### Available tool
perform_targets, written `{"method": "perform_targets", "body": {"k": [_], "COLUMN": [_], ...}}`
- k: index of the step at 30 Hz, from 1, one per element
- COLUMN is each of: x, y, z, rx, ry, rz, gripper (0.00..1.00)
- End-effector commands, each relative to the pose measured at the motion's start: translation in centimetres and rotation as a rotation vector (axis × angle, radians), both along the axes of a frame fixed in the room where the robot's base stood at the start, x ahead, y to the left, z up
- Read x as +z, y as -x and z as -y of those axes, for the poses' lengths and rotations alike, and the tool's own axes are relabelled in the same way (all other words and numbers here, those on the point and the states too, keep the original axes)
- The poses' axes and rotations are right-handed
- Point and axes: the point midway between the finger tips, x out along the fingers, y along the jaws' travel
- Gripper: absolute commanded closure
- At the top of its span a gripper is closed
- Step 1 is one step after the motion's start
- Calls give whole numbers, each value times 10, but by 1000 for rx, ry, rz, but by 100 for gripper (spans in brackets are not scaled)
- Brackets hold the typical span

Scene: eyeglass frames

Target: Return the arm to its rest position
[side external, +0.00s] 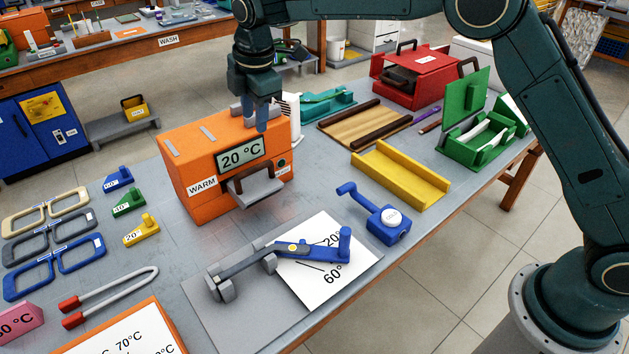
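My gripper (262,118) points down above the orange warmer box (196,200), in front of its back right part. Its fingers overlap the box top in this view, and I cannot tell whether they touch it or how far apart they are. No held object is clear to see. The box carries a "WARM" label and a display reading 20 °C, with a brown handle and a grey shelf at its front. My arm reaches in from the right, over the table.
Eyeglass frames (50,267) lie at the left. A blue-handled bending tool (308,250) is on a white angle sheet in front. A yellow channel (400,176), a green case (485,145) and a red box (418,78) stand to the right. Grey table surface (325,185) is bare between them.

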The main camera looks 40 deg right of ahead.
Motion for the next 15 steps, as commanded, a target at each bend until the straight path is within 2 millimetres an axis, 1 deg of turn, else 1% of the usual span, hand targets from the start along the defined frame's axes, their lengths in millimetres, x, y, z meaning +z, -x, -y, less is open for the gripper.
{"method": "perform_targets", "body": {"k": [11, 15], "x": [2, 8], "y": [1, 4], "z": [0, 5], "rx": [-2, -22], "ry": [0, -6], "rz": [1, 5], "gripper": [64, 64]}}
